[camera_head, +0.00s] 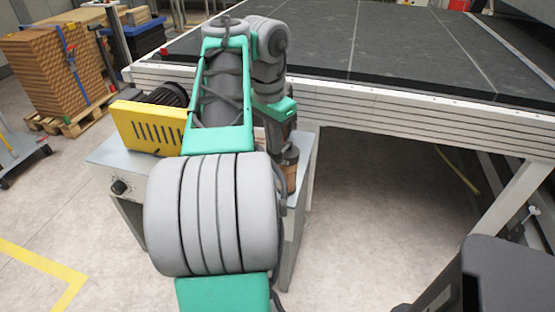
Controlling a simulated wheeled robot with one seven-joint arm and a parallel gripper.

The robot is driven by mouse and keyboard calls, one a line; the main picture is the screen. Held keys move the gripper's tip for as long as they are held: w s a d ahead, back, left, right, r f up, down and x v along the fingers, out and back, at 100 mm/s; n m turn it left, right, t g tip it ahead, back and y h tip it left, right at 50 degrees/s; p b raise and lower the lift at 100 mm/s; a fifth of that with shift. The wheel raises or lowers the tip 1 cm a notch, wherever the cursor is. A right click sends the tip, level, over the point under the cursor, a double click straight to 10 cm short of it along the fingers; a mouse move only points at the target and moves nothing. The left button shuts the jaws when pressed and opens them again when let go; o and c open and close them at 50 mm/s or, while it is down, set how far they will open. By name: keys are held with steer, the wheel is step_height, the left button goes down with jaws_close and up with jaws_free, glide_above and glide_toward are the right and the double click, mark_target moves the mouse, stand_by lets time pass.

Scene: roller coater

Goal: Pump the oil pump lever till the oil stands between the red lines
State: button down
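My arm reaches forward across the middle of the view and covers much of the grey machine stand (113,160). My gripper (281,137) is a small dark shape below the green wrist, pointing down at the stand's right side. Its fingers do not show clearly, so I cannot tell if they are open or shut. Just below it is a small brownish, amber container (289,174), which looks like the oil reservoir. It is partly hidden by my arm. I cannot make out the pump lever, the red lines or the oil level.
A yellow slotted guard (147,128) and a dark motor (169,95) sit on the stand, with a black knob (118,187) on its front. A large dark-topped table (400,45) stands behind. Stacked brown boards (45,75) are at left. The floor in front is clear.

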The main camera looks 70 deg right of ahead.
mark_target(275, 157)
step_height(275, 157, down, 5)
steer(key=b, duration=0.4)
steer(key=shift+r, duration=0.35)
steer(key=a, duration=0.1)
steer(key=w+a+r, duration=0.1)
steer(key=shift+w+a+p, duration=0.1)
steer(key=shift+a+p, duration=0.25)
